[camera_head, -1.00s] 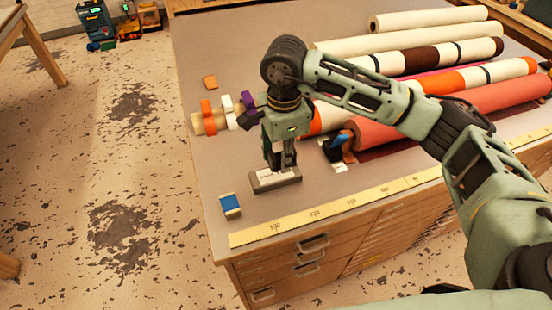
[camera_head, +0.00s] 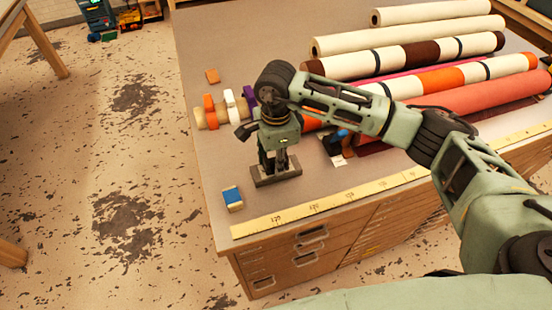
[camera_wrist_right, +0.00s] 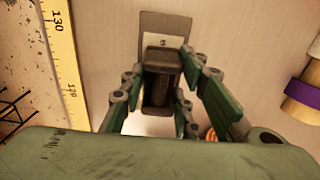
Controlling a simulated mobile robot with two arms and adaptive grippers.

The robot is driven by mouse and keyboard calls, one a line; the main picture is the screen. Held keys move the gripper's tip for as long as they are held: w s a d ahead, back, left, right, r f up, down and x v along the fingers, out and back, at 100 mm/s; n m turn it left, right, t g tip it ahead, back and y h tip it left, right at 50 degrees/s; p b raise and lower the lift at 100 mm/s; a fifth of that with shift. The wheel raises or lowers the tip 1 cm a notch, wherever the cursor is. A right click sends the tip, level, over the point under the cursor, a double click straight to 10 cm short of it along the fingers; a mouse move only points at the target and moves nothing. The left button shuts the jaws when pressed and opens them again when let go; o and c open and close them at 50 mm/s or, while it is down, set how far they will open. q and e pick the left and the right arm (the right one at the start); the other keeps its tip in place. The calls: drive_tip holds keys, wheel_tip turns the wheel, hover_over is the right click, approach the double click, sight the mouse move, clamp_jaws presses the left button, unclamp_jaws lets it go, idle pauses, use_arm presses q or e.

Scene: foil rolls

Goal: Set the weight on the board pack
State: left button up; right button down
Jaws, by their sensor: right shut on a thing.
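The weight (camera_head: 264,182) is a flat grey metal plate with a dark bar handle, near the table's front left. It also shows in the right wrist view (camera_wrist_right: 178,24), where the dark handle stands between my fingers. My right gripper (camera_head: 278,167) points down over it and is shut on the handle; the fingers also show in the wrist view (camera_wrist_right: 162,92). I cannot tell whether the plate touches the table. A small cream block with a blue band (camera_head: 233,199) lies to its front left; I cannot tell if it is the board pack. My left gripper is not in view.
A yellow ruler (camera_head: 330,203) runs along the front table edge. Several fabric and foil rolls (camera_head: 420,57) lie at the right and back. A short roll with coloured bands (camera_head: 209,112) lies behind the weight. The left tabletop is mostly clear.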

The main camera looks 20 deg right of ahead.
drive_tip(key=c, duration=1.3)
unclamp_jaws()
drive_tip(key=shift+c, duration=0.2)
drive_tip(key=shift+r+p, duration=0.15)
drive_tip(key=shift+p, duration=0.15)
wheel_tip(320, 180, up, 12)
drive_tip(key=b, duration=0.3)
